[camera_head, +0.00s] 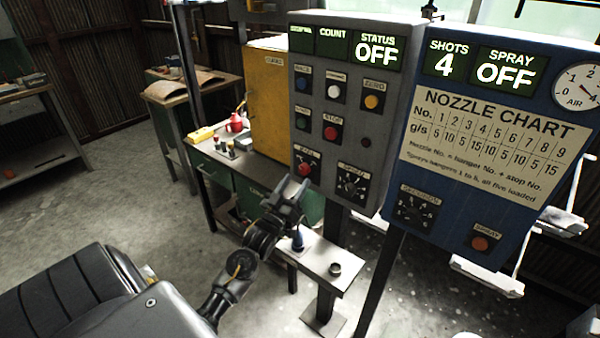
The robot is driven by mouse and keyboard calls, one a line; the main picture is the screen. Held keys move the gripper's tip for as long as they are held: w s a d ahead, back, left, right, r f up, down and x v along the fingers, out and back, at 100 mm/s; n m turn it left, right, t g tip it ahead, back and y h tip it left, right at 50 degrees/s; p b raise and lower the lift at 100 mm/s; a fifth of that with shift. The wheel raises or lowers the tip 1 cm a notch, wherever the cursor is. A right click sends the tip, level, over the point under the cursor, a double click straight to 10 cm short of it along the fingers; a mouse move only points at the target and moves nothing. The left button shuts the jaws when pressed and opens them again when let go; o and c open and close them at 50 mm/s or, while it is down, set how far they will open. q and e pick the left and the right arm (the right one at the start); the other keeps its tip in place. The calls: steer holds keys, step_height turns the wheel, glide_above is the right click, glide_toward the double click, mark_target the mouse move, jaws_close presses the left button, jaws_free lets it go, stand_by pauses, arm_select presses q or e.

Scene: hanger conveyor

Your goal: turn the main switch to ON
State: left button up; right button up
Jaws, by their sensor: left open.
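The grey control panel (312,85) stands upright in the middle of the view, and its STATUS display (376,48) reads OFF. At its lower left is a switch with a red knob (304,169) on a dark plate; its small label is too blurred to read surely, and I cannot tell its position. My left gripper (293,187) is open and empty, just below and left of this knob. The picture does not show whether they touch. My right gripper is not in view.
A numbered dial (351,185) sits right of the red knob, with several buttons above. The blue panel (400,172) stands close on the right. A yellow cabinet (262,105) stands behind.

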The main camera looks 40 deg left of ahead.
mark_target(302, 171)
arm_select(q)
steer(key=shift+p+x, duration=0.35)
steer(key=shift+x, duration=1.35)
steer(key=c, duration=1)
steer(key=shift+o, duration=0.2)
